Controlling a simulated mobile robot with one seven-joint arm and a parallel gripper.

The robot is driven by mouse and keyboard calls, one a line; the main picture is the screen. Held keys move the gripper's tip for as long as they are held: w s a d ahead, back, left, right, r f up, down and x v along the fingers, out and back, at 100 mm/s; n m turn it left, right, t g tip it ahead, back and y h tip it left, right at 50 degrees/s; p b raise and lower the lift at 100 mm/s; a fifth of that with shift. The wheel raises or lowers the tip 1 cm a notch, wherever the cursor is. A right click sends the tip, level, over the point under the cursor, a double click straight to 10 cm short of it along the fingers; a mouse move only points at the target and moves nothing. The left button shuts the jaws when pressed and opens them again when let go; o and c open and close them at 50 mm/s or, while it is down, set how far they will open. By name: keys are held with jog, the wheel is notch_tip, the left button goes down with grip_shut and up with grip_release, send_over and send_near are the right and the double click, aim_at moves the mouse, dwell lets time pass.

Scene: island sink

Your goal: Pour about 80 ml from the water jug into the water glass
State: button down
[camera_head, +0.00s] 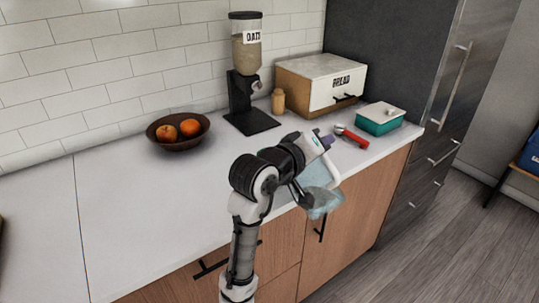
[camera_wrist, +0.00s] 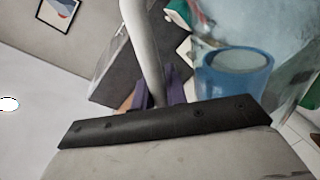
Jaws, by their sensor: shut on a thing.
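My gripper (camera_head: 322,142) has purple fingers and is shut on the pale handle of the clear, bluish water jug (camera_head: 322,200) near the counter's front edge. The jug looks tilted, and part of it shows past the edge; my arm hides some of it. In the wrist view the purple fingers (camera_wrist: 165,93) close around the white handle, and the jug's clear wall (camera_wrist: 285,25) fills the upper right. A blue, round-rimmed vessel (camera_wrist: 235,72), perhaps the water glass, shows beside the handle. I cannot make out the glass in the head view, nor any water level.
A red-handled tool (camera_head: 350,136) and a teal box with a white lid (camera_head: 380,118) lie right of my gripper. The bread box (camera_head: 320,82), oats dispenser (camera_head: 247,75), small jar (camera_head: 278,102) and fruit bowl (camera_head: 178,142) stand behind. The left counter (camera_head: 130,215) is clear.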

aim_at(340, 193)
jog(key=shift+s, duration=0.1)
dwell(0.7)
jog(key=shift+s+d+m+b, duration=0.45)
jog(key=shift+m+b, duration=0.15)
jog(key=shift+m, duration=0.2)
jog(key=s+d+m+b, duration=0.1)
jog(key=b, duration=0.1)
jog(key=s+d+f+m+t+b, duration=0.1)
jog(key=m+b, duration=0.1)
jog(key=s+d+f+m+b, duration=0.1)
jog(key=s+m+b, duration=0.1)
jog(key=shift+d+f+t, duration=0.25)
jog(key=shift+d+t, duration=0.05)
jog(key=shift+t, duration=0.1)
jog(key=f+m+b, duration=0.1)
jog(key=b, duration=0.1)
jog(key=s+d+f+m+b, duration=0.1)
jog(key=m+b, duration=0.1)
jog(key=shift+s+d+f+b, duration=0.15)
jog(key=shift+f+b, duration=0.05)
jog(key=shift+b, duration=0.1)
